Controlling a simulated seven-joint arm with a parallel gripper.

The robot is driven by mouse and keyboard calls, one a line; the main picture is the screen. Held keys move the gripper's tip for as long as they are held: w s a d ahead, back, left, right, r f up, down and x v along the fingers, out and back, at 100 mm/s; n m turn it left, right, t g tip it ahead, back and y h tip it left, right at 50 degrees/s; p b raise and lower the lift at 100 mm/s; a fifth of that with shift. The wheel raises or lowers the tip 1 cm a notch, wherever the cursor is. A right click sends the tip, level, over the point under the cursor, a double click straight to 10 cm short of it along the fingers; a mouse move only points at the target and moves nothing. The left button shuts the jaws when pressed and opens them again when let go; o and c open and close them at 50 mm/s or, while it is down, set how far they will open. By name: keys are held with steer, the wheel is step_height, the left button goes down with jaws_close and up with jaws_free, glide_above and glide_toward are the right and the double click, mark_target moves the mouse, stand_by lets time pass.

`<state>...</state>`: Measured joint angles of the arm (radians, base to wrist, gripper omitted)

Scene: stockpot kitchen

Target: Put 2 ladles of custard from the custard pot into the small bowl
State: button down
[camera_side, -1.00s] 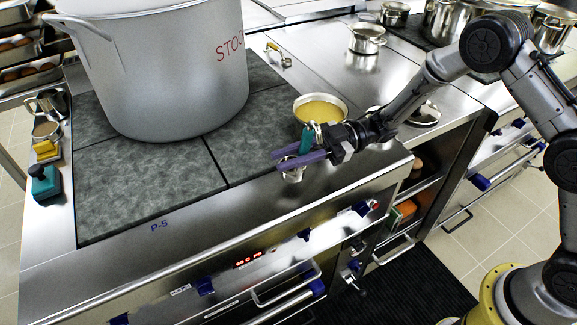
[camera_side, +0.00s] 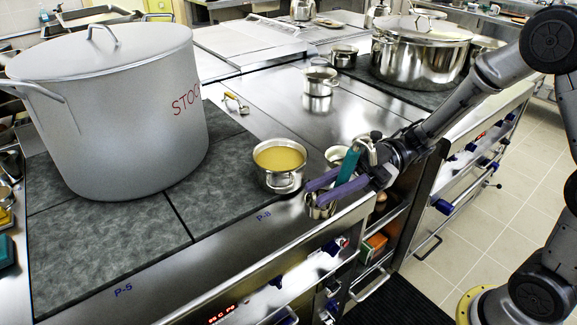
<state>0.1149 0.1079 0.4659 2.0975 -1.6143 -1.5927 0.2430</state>
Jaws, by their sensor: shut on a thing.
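The custard pot (camera_side: 262,176) is a small steel pot with yellow custard in it, standing on the hob's right edge. My gripper (camera_side: 318,191), with purple fingers, is to the right and front of the pot. It is shut on a ladle with a teal handle (camera_side: 349,166); the ladle's steel cup (camera_side: 320,209) hangs below the fingers, above the counter's front edge. Whether the cup holds custard cannot be told. A small steel bowl (camera_side: 336,153) sits behind my gripper, right of the pot, partly hidden by the handle and fingers.
A large grey stockpot (camera_side: 110,120) fills the left of the hob. A lidded steel pot (camera_side: 420,52) and a smaller steel pot (camera_side: 319,82) stand farther back.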

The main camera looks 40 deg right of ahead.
stand_by(0.5)
steer(key=shift+w, duration=0.25)
steer(key=w+d+t, duration=0.2)
steer(key=w, duration=0.9)
steer(key=w+d+t+h, duration=0.1)
steer(key=w+d+t, duration=0.2)
steer(key=w, duration=0.8)
steer(key=shift+w+d+f+m, duration=0.3)
steer(key=shift+w+d, duration=0.05)
steer(key=shift+f, duration=0.15)
